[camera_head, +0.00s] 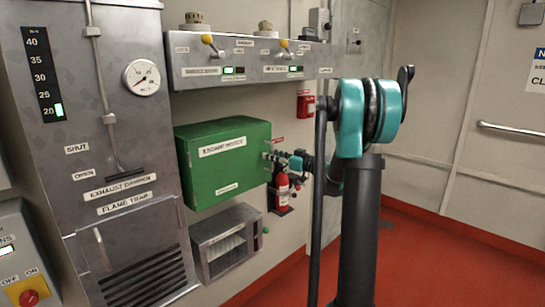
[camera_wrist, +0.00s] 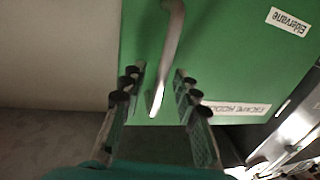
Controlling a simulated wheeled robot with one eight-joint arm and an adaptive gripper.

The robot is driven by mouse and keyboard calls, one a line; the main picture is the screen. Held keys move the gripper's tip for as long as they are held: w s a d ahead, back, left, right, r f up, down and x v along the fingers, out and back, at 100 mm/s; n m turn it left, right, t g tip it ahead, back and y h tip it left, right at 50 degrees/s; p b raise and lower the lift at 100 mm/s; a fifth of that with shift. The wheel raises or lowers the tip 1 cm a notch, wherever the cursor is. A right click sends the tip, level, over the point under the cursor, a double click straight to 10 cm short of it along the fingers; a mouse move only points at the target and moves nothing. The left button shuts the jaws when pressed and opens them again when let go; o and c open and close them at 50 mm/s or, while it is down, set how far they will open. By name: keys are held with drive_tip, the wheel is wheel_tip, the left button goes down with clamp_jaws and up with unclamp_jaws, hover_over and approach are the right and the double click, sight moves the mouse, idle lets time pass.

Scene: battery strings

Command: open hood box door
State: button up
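The green hood box (camera_head: 222,165) hangs on the wall in the head view, its labelled front closed. In the wrist view its green face (camera_wrist: 225,60) fills the upper middle, with labels reading "Escape Hood..." and "Eldervane". A curved silver handle (camera_wrist: 172,45) stands out from that face. My gripper (camera_wrist: 157,82) is open, with one finger on each side of the handle's near end; no contact is visible. In the head view my gripper (camera_head: 275,158) is at the box's right side, small and partly lost against the fire extinguisher.
A red fire extinguisher (camera_head: 282,190) hangs just right of the box. A steel cabinet (camera_head: 115,150) stands left. Red floor (camera_head: 450,260) is clear at right.

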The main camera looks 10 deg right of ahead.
clamp_jaws()
idle(0.4)
